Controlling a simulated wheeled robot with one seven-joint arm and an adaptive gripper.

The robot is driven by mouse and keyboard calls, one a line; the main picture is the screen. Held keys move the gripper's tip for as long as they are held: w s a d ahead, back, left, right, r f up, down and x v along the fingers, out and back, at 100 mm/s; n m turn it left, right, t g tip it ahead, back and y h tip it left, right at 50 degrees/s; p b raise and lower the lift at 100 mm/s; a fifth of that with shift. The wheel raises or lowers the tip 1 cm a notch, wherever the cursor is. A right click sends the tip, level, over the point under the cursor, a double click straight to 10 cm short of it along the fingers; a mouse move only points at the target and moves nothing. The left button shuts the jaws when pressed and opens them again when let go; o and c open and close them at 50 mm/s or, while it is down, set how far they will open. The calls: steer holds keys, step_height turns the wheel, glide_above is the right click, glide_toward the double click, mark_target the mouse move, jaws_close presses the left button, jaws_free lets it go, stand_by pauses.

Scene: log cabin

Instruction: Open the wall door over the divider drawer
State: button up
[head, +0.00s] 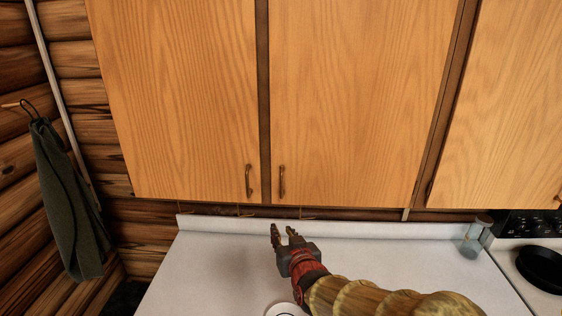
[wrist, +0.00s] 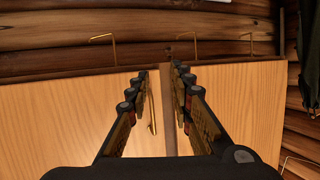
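Three wooden wall doors hang over the counter in the head view: a left door (head: 180,90), a middle door (head: 360,90) and a partly cut-off right door (head: 510,100). All look shut. The left door's handle (head: 249,180) and the middle door's handle (head: 282,181) flank a dark strip. My gripper (head: 284,232) is open and empty, below these handles in the picture. In the wrist view my gripper (wrist: 160,72) has its fingers apart, with one brass handle (wrist: 152,108) seen beside the left finger. The divider drawer is not in view.
A white counter (head: 220,270) lies below the doors. Small hooks (wrist: 103,38) hang along the cabinet's lower edge. A glass (head: 474,236) and a dark pan (head: 542,268) are at the right. A green towel (head: 68,200) hangs on the log wall at the left.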

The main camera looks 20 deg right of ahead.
mark_target(282, 183)
steer(key=w+d+r+t+h+p, duration=0.2)
steer(key=w+r+t+p, duration=0.2)
steer(key=r+p, duration=0.5)
steer(key=shift+m, duration=0.4)
steer(key=shift+w+d+p, duration=0.15)
steer(key=shift+w+p, duration=0.5)
steer(key=shift+w, duration=1.25)
steer(key=shift+w+d+p, duration=0.1)
steer(key=shift+w+p, duration=0.5)
steer(key=shift+w, duration=1.25)
steer(key=shift+r, duration=0.1)
jaws_close()
